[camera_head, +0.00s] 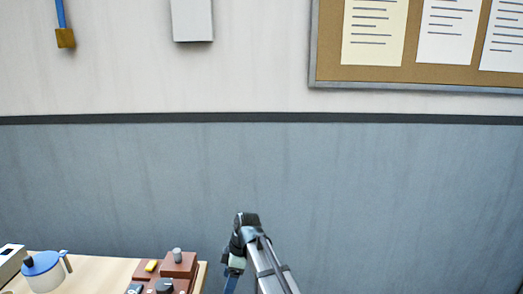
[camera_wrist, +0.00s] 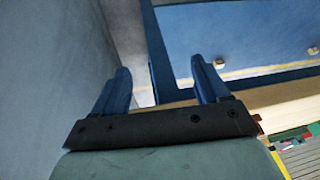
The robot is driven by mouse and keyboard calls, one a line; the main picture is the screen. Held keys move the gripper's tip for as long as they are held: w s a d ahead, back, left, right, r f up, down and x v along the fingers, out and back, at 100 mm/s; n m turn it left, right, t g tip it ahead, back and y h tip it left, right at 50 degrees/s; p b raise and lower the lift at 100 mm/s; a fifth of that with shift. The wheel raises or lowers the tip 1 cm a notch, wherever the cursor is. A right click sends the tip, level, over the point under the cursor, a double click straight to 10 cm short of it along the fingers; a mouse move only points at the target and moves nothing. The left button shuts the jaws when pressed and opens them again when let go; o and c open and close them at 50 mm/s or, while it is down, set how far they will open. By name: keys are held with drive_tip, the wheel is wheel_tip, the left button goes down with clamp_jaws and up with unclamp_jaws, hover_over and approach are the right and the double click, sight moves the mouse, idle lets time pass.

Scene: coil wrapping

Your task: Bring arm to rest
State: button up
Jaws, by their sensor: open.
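My gripper (camera_wrist: 160,72) shows in the wrist view with its two blue fingers apart and nothing between them. In the head view my arm rises at the bottom middle, in front of the blue-grey wall (camera_head: 380,200) and just right of the table (camera_head: 100,263). My gripper hangs on the near left side of the arm there, and its fingertips are cut off or too small to make out.
The table holds a white pot with a blue lid (camera_head: 45,270) and a reddish-brown block with knobs (camera_head: 180,265). A cork board (camera_head: 420,75) hangs at the upper right. The space right of my arm looks clear.

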drive_tip(key=s+d+f+m+g+h, duration=0.1)
drive_tip(key=s+d+f+m, duration=0.3)
drive_tip(key=f, duration=0.5)
drive_tip(key=s+d+f+m, duration=0.3)
drive_tip(key=s+d+f, duration=0.25)
drive_tip(key=f, duration=0.35)
drive_tip(key=s+d+f+m+g+h, duration=0.1)
drive_tip(key=s+d+f+m, duration=0.2)
drive_tip(key=d+f, duration=0.45)
drive_tip(key=s+d+f+m+g, duration=0.1)
drive_tip(key=s+d+f+m, duration=0.2)
drive_tip(key=s, duration=0.6)
drive_tip(key=s+d+f+m+g+h, duration=0.1)
drive_tip(key=s+d+f+m, duration=0.2)
drive_tip(key=s+f, duration=0.5)
drive_tip(key=s+d+f+m+g, duration=0.1)
drive_tip(key=s+d+f+m, duration=0.2)
drive_tip(key=s+f, duration=0.3)
drive_tip(key=s+d, duration=0.1)
drive_tip(key=s, duration=0.3)
drive_tip(key=shift+s+d, duration=0.15)
drive_tip(key=shift+s, duration=0.1)
drive_tip(key=shift+c, duration=0.4)
